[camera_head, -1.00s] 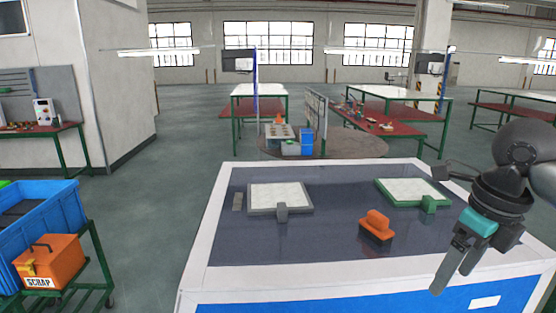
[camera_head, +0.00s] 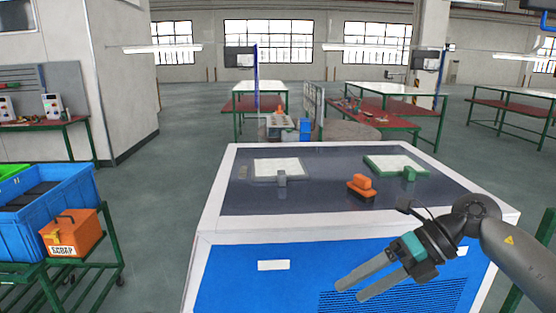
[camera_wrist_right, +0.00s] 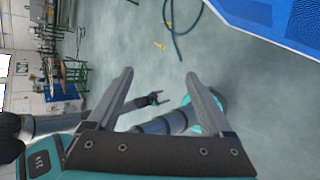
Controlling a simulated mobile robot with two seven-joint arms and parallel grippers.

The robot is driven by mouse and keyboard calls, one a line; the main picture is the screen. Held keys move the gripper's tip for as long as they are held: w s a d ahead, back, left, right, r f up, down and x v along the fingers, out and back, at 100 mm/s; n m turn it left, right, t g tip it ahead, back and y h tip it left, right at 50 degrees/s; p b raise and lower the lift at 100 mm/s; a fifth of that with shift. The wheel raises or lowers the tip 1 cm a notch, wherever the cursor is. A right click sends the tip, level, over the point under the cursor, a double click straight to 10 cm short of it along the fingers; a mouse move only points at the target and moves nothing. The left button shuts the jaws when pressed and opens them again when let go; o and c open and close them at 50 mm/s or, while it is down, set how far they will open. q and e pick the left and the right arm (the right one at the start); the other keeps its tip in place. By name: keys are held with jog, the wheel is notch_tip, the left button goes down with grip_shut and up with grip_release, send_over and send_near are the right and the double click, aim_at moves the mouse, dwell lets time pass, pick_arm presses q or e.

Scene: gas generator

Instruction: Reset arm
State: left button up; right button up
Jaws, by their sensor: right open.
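My right gripper (camera_head: 350,290) is open and empty in the head view. It is in front of the blue side of the white-edged cabinet (camera_head: 212,225), lower than the cabinet's top, with its fingers pointing left. In the right wrist view both fingers of the right gripper (camera_wrist_right: 157,85) are apart with nothing between them. Another part of my own body shows beyond the fingers there. My left arm is not in the head view.
On the cabinet top are an orange block (camera_head: 361,185), a grey-framed white plate (camera_head: 277,167) and a green-framed plate (camera_head: 396,164). A cart at left holds a blue bin (camera_head: 45,215) and an orange scrap box (camera_head: 72,234). A dark hose (camera_wrist_right: 176,38) lies on the floor.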

jog(key=w+a+f+m+t+y+b, duration=0.1)
jog(key=w+f+m+t+y+b, duration=0.15)
jog(key=w+f+m+t, duration=0.35)
jog(key=w+a+f+m+t+y+b, duration=0.1)
jog(key=a+f+m+t+y+b, duration=0.15)
jog(key=f+m, duration=0.55)
jog(key=s+d+f+m+t+h+b, duration=0.1)
jog(key=d+f+m+t+h, duration=0.2)
jog(key=f, duration=0.5)
jog(key=s+d+f+m+h+b, duration=0.1)
jog(key=s+d+f+m+h, duration=0.15)
jog(key=f+m, duration=0.45)
jog(key=d+f+m+t+h+b, duration=0.1)
jog(key=d+f+m+t+h, duration=0.15)
jog(key=f, duration=0.65)
jog(key=s+d+f+m+g+h+b, duration=0.25)
jog(key=s+f+m+g+h, duration=0.4)
jog(key=s+f, duration=1.2)
jog(key=s+a+f+m+g, duration=0.1)
jog(key=s+f, duration=0.4)
jog(key=s, duration=0.6)
jog(key=s+a+f+m+g+b, duration=0.1)
jog(key=s+f+m+g, duration=0.2)
jog(key=s, duration=0.9)
notch_tip(320, 180, down, 4)
jog(key=shift+s+r+g, duration=0.2)
jog(key=shift+s+g, duration=0.05)
jog(key=shift+g, duration=1)
